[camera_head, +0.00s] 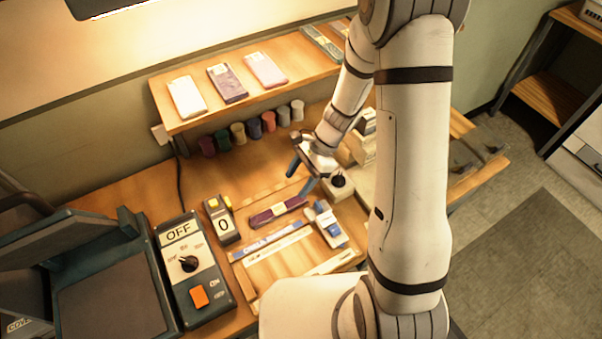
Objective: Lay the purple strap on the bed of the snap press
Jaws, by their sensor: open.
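A dark purple strap (278,211) with a pale band around its middle lies on the wooden bench, behind a blue-and-white ruler-like strip. My gripper (300,178) is open and empty, above and just behind the strap's right end; its two dark fingers point down to the left, and I cannot tell the exact height. At the lower left stands a dark machine with a raised lid and a flat bed (112,300), which looks like the snap press. The bed is bare where it shows; its front is cut off by the picture edge.
A control box (190,265) reading OFF, with a knob and orange button, stands right of the press. A small counter (222,220) showing 0 and a blue-and-white tool (327,224) flank the strap. A shelf (290,90) and several coloured spools (238,133) are behind.

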